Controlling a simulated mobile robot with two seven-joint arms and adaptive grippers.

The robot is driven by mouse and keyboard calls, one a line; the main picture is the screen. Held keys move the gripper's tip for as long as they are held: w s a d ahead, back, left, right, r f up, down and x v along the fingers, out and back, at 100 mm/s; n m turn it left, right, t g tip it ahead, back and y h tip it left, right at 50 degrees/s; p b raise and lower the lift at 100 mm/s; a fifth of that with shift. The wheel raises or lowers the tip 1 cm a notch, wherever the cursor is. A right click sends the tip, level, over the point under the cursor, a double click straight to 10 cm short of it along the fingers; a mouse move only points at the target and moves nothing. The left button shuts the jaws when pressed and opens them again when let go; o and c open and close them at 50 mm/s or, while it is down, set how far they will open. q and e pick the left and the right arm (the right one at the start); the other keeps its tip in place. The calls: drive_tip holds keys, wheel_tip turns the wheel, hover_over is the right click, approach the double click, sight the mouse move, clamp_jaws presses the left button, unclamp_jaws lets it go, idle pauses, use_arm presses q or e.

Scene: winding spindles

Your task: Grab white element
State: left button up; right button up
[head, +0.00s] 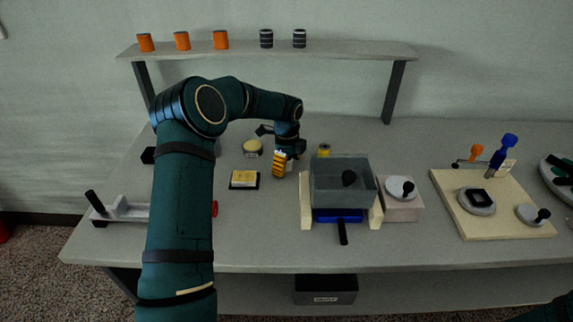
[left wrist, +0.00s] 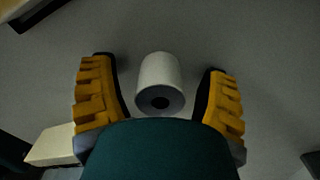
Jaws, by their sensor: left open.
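The white element (left wrist: 160,72) is a small white cylinder with a dark hole in its grey near end. In the left wrist view it lies between the two yellow ribbed fingers of my left gripper (left wrist: 160,68), with a gap on each side. The gripper is open and does not touch it. In the head view my left gripper (head: 283,163) is low over the middle of the table, and it mostly hides the white element. My right gripper is not in view.
A yellow block on a dark base (head: 244,180) and a round yellow-topped piece (head: 252,147) are left of the gripper. A small yellow cylinder (head: 324,150) and a clear box (head: 342,181) are to its right. A shelf (head: 350,49) holds orange and dark spools behind.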

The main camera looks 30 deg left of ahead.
use_arm(q)
clamp_jaws()
drive_tip(key=shift+r, duration=0.15)
